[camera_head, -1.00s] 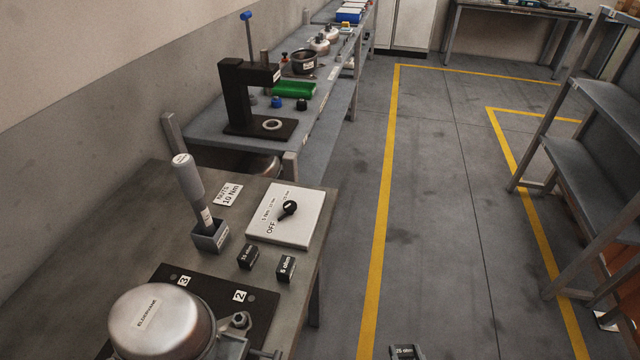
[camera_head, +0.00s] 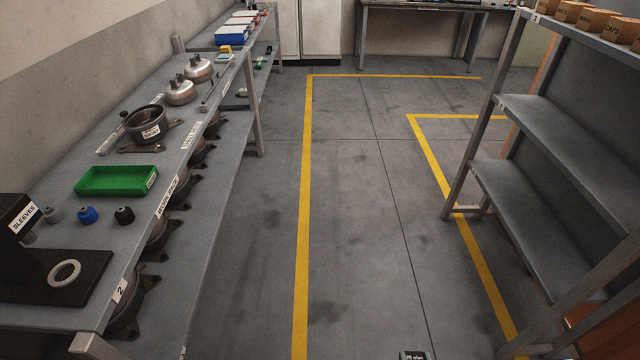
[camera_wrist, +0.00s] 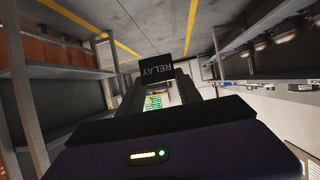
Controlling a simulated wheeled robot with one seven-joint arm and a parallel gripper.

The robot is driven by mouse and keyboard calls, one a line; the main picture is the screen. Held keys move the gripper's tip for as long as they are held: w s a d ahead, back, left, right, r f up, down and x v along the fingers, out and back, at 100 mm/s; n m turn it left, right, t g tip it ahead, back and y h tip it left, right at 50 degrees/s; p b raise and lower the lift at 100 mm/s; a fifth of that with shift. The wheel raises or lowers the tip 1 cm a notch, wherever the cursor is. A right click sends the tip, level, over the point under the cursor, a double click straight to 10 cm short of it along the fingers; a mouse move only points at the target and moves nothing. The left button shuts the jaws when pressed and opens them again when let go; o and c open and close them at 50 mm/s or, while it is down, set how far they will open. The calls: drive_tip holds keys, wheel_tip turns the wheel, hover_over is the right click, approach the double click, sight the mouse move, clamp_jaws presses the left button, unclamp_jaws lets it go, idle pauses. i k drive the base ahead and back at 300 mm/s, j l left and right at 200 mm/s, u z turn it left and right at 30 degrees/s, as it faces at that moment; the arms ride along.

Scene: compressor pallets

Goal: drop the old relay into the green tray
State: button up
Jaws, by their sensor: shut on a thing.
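The green tray (camera_head: 117,180) is shallow and looks empty. It lies on the long grey bench at the left, well away from the relay.
The long bench (camera_head: 215,130) also carries a black press (camera_head: 40,275), small blue and black sleeves (camera_head: 88,214), a dark pot (camera_head: 147,125) and silver domes (camera_head: 180,92). Grey shelving (camera_head: 545,130) stands at the right. The floor between is clear, with yellow lines.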

sight(125, 182)
drive_tip(key=i+u, duration=0.15)
drive_tip(key=i, duration=0.4)
drive_tip(key=i+l+u, duration=0.2)
drive_tip(key=i, duration=0.3)
drive_tip(key=i+l+u, duration=0.15)
drive_tip(key=i, duration=0.4)
